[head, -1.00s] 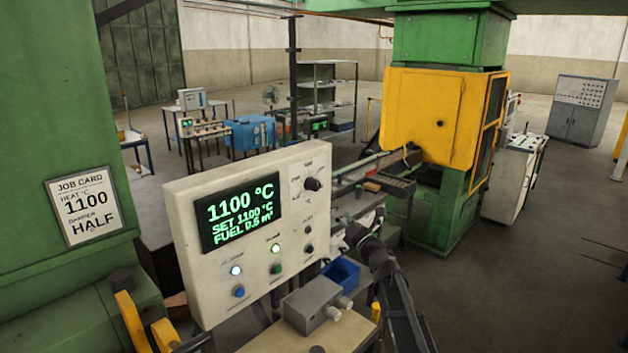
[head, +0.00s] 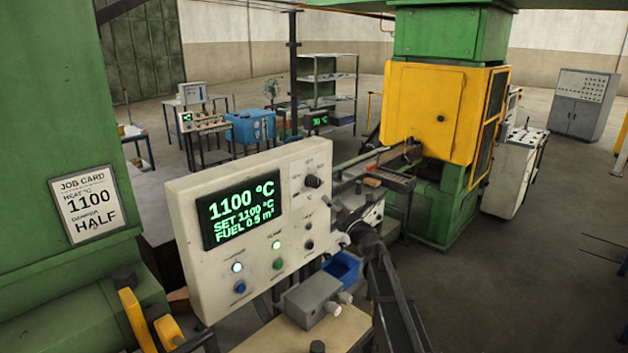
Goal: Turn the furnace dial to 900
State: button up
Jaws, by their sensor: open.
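The white furnace control panel (head: 188,215) stands at centre left. Its screen (head: 241,211) reads 1100 °C, SET 1100 °C and FUEL 0.5 m³. A black dial (head: 312,181) sits at the panel's upper right; the marks around it are too small to read. A smaller black knob (head: 309,245) is below it. My gripper (head: 335,222) is open and empty at the panel's right edge, below and right of the upper dial. It appears apart from both knobs, though its exact distance from the panel cannot be told.
A job card (head: 87,204) on the green housing reads heat 1100 and damper HALF. Lit lamps and buttons line the lower panel. A grey box (head: 312,302) and blue bin (head: 343,267) stand below. A yellow-doored green press (head: 425,110) is behind.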

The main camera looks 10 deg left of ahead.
aim_at(318, 184)
jog(key=p+x, duration=0.2)
jog(key=x, duration=0.7)
jog(key=shift+w+a+p, duration=0.1)
jog(key=shift+p, duration=0.25)
jog(key=shift+r, duration=0.1)
jog(key=c, duration=1.1)
jog(key=shift+a, duration=0.2)
jog(key=shift+c, duration=0.2)
jog(key=shift+d, duration=0.2)
